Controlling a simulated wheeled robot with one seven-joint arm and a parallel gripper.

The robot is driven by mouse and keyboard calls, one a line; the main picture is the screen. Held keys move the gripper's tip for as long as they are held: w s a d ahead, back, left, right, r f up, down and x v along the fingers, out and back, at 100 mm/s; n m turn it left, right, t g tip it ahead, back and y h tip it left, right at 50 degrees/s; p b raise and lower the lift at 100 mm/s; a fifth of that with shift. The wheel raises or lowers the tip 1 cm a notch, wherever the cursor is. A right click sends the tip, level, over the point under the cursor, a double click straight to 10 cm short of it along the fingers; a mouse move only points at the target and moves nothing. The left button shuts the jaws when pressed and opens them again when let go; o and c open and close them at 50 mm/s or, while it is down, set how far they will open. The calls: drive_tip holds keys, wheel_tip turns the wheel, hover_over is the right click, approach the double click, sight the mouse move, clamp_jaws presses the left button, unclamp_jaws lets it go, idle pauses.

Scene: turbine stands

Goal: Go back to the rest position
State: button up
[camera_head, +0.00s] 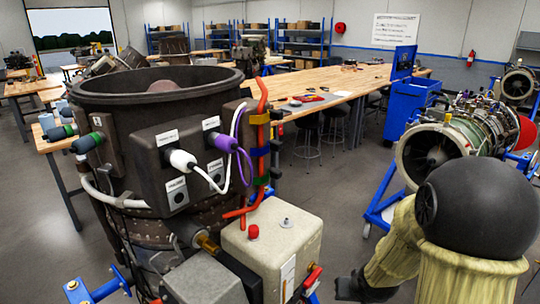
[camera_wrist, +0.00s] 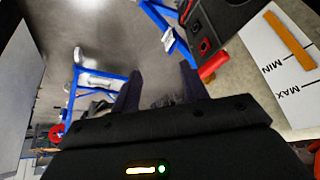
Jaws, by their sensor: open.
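My gripper (camera_wrist: 160,88) is open and empty in the wrist view, its two dark fingers apart over grey floor and blue stand tubes. In the head view my gripper (camera_head: 362,288) is a dark shape at the bottom edge, partly cut off. It is to the right of the cream tank (camera_head: 270,245), with a visible gap. My arm bends down from the lower right. The tank's MIN and MAX face (camera_wrist: 285,70) shows at the right of the wrist view.
A dark turbine (camera_head: 150,90) with white (camera_head: 182,160) and purple plugs (camera_head: 222,142) stands at left on a blue stand (camera_head: 95,290). Another turbine (camera_head: 435,145) on blue supports stands behind my arm. A long wooden table (camera_head: 330,82) and blue cabinet (camera_head: 402,105) are behind. Open floor lies between.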

drive_tip(key=s+a+r+n+g, duration=0.1)
drive_tip(key=s+a+r+g, duration=0.2)
drive_tip(key=s, duration=0.7)
drive_tip(key=shift+s+a+r, duration=0.35)
drive_tip(key=shift+a+r, duration=0.5)
drive_tip(key=shift+a, duration=0.35)
drive_tip(key=shift+c, duration=0.8)
